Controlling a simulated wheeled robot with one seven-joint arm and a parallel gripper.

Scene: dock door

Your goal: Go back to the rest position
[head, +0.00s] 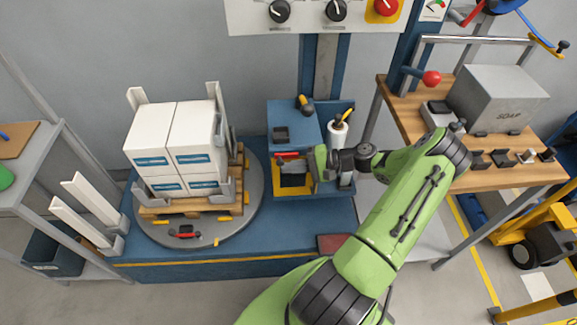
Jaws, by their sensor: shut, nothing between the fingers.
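My green arm reaches up from the bottom of the head view and bends left at its wrist. My gripper (312,168) is at the end, over the front of the blue machine housing, beside a yellow-framed opening (293,187). The gripper looks small here, and its fingers are partly lost against the dark parts behind. It is shut and holds nothing that I can see. I cannot tell whether it touches the housing.
White boxes (172,135) stand on a wooden pallet on a grey turntable (167,232), left of my gripper. A wooden workbench (505,178) with a grey soap box (497,97) stands right. A control panel (313,14) hangs above. A yellow pallet truck (540,225) is at far right.

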